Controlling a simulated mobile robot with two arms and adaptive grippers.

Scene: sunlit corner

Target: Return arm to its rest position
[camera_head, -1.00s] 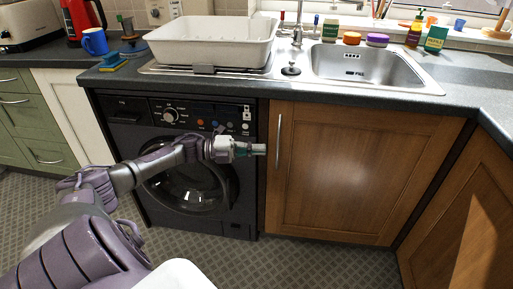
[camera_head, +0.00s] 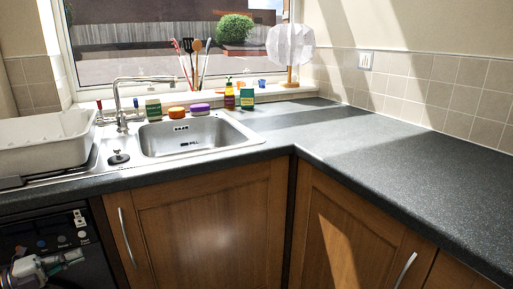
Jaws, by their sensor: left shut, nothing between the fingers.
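My left gripper (camera_head: 66,259) shows at the lower left edge of the head view. It is shut and empty, in front of the dark washing machine (camera_head: 30,233) under the counter. It points to the right, towards the wooden cupboard door beside the machine. Most of my left arm is cut off by the left edge of the picture. My right gripper is out of view.
The wooden cupboard (camera_head: 205,235) has upright metal handles. Bottles and tubs stand behind the sink. The right counter is clear.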

